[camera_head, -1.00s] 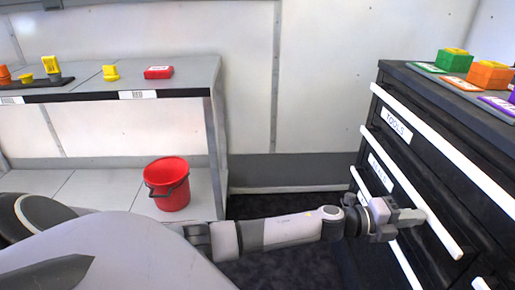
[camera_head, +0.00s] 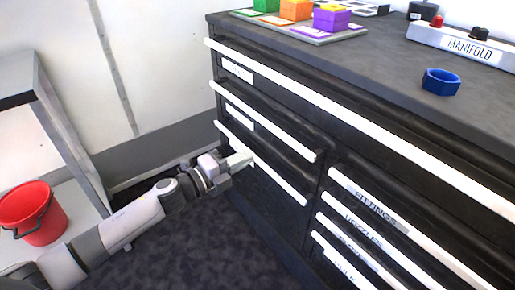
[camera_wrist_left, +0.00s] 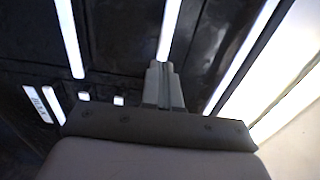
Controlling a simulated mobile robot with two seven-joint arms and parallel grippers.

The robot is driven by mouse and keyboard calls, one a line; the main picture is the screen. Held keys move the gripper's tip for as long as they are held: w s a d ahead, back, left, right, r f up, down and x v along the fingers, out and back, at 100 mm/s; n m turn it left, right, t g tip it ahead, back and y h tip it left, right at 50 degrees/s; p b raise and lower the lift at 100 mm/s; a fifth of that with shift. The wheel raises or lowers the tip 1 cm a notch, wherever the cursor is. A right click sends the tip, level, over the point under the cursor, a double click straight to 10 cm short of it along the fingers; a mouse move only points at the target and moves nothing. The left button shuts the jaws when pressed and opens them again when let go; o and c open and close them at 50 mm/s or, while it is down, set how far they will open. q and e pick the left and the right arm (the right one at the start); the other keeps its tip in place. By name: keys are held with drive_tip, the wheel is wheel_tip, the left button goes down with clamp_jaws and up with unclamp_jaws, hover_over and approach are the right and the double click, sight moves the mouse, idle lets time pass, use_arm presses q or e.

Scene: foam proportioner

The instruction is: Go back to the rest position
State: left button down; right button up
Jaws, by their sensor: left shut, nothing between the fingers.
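My left gripper (camera_head: 240,160) is shut and empty. In the head view it is in front of the black drawer cabinet (camera_head: 290,228), close to the white handle of a lower left drawer; I cannot tell if it touches. In the left wrist view the closed fingers (camera_wrist_left: 164,80) point at the dark drawer fronts, with a white handle (camera_wrist_left: 171,25) just beyond their tips. The left arm reaches in from the lower left of the head view. My right gripper is not in view.
The cabinet top holds a blue ring-shaped part (camera_head: 441,82), a manifold (camera_head: 468,42) and coloured blocks (camera_head: 331,19). A red bucket (camera_head: 33,213) stands on a low shelf at the left. Dark floor (camera_head: 200,250) lies open before the cabinet.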

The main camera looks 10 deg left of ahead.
use_arm(q)
drive_tip(key=s+a+f+n+g+y, duration=0.2)
drive_tip(key=s+f+n+y, duration=0.35)
drive_tip(key=s+n, duration=0.7)
drive_tip(key=s+a+f+n+g+y, duration=0.1)
drive_tip(key=s+f+n+y, duration=0.2)
drive_tip(key=s+f+n, duration=0.75)
drive_tip(key=s+a+r+p, duration=0.1)
drive_tip(key=s+r+p, duration=0.1)
drive_tip(key=r+p, duration=0.6)
drive_tip(key=s+a+r+y+p, duration=0.1)
drive_tip(key=s+r+p, duration=0.1)
drive_tip(key=r+p, duration=0.7)
drive_tip(key=p, duration=0.3)
drive_tip(key=shift+a+r+n+p, duration=0.3)
drive_tip(key=shift+n, duration=0.1)
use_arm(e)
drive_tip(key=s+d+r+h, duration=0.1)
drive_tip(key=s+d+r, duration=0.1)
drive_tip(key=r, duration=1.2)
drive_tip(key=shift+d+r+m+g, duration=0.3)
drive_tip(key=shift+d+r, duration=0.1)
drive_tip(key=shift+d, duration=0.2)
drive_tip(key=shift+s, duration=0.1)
